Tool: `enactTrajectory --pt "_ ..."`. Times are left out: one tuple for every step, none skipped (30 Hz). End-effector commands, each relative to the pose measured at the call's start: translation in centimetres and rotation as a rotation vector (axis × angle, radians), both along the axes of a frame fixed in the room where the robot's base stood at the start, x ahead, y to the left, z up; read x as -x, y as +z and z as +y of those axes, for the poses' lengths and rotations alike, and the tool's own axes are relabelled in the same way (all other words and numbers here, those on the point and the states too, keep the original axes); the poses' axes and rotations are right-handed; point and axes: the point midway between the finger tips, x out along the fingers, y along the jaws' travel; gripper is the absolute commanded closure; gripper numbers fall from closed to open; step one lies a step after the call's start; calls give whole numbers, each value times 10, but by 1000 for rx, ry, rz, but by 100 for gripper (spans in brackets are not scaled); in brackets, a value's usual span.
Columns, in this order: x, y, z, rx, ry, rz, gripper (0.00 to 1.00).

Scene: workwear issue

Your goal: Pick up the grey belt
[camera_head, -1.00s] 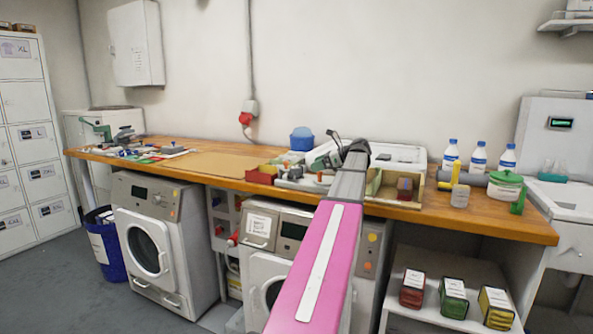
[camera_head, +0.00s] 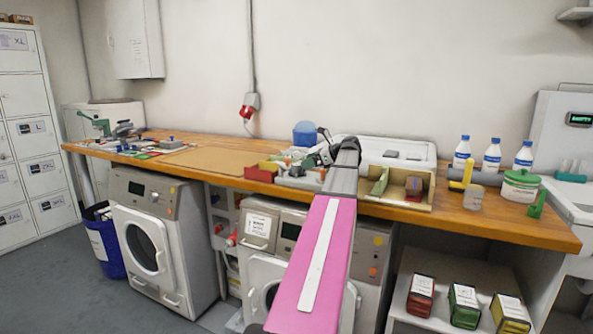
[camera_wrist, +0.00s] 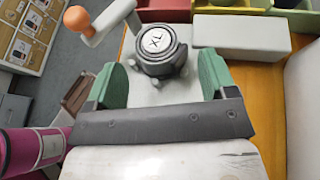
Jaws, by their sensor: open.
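I cannot make out the grey belt with certainty. Small dark grey items (camera_head: 391,153) lie in the white tray (camera_head: 431,163) at the back of the bench; their shape is too small to tell. My gripper (camera_wrist: 162,78) is open, its green fingers apart. Between and beyond them in the wrist view is a dark round knob (camera_wrist: 157,42) with a white marked cap, on a pale device with an orange-ball lever (camera_wrist: 76,18). Nothing is clearly held. In the head view my arm hides part of the bench around the gripper.
A wooden bench (camera_head: 480,222) runs along the wall. White bottles (camera_head: 492,155) and a green-lidded jar (camera_head: 519,186) are at the right. The brown mat (camera_head: 212,160) is clear.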

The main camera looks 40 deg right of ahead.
Motion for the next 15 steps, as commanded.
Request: enactTrajectory --pt "-2 -1 2 0 0 0 22" --pt "-3 -2 4 0 1 0 22" --pt "-6 -3 6 0 1 0 22" --pt "-8 -4 9 -1 2 0 22" --pt "-10 -5 11 -1 2 0 22" --pt "-13 -7 15 -1 2 0 22" --pt "-16 -8 18 -1 2 0 22" --pt "-20 -9 21 -1 2 0 22" --pt "-24 -12 25 -1 2 0 22" --pt "-27 -13 27 -1 2 0 22" --pt "-30 -14 29 -1 2 0 22" --pt "-32 -16 31 0 1 0 22" --pt "-33 -17 32 0 1 0 22" --pt "-34 -17 32 0 0 0 22" --pt "-35 -17 33 0 0 0 22"
